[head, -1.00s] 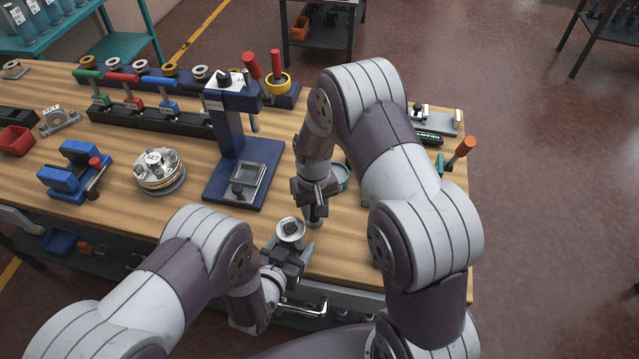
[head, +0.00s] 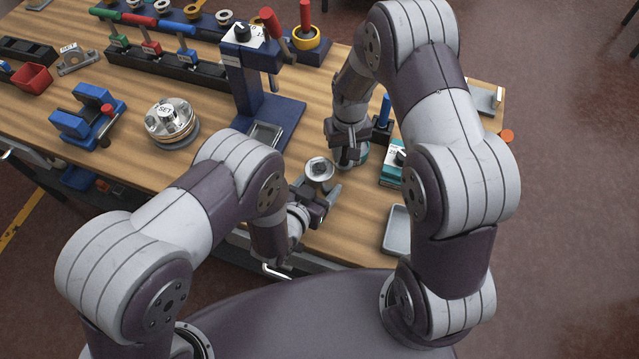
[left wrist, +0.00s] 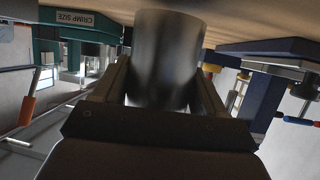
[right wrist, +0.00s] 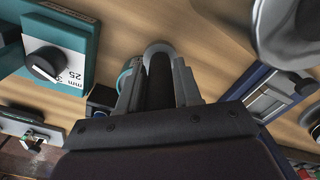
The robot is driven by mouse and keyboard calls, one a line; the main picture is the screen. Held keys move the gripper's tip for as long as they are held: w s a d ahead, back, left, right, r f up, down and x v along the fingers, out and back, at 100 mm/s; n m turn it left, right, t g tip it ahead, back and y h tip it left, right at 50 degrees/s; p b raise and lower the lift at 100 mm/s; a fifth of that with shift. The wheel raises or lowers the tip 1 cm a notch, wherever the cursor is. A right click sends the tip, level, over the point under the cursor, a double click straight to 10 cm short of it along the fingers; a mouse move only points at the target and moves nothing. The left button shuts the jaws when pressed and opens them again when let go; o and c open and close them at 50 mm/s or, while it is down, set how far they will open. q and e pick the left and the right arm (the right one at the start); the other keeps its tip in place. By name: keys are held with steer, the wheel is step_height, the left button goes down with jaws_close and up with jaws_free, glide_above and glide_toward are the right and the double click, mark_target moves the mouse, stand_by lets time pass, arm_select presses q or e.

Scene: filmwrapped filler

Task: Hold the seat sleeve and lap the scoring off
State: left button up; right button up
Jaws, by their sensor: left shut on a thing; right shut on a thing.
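The seat sleeve (head: 319,168) is a short silvery metal cylinder with a dark opening on top, held above the table's front edge. My left gripper (head: 319,190) is shut on it. The left wrist view shows the sleeve wall (left wrist: 168,55) between both fingers. My right gripper (head: 348,153) is just right of the sleeve, apart from it, with its fingers pointing down. In the right wrist view it is shut on a dark rod-like tool (right wrist: 160,78) with a pale grey round end (right wrist: 158,49). The sleeve (right wrist: 288,28) shows there at upper right. The inside of its bore cannot be made out.
A teal round dish (right wrist: 126,72) lies near my right gripper, partly hidden. A teal dial box (head: 392,176) and a grey tray (head: 398,230) are to the right. A blue press (head: 250,75) stands behind, with a round fixture (head: 170,122) and blue vise (head: 87,115) to the left.

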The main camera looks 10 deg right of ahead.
arm_select(q)
steer(key=shift+f+b, duration=0.45)
steer(key=shift+f, duration=0.15)
steer(key=shift+f, duration=0.25)
steer(key=o, duration=1.3)
steer(key=shift+s, duration=0.1)
steer(key=c, duration=1.2)
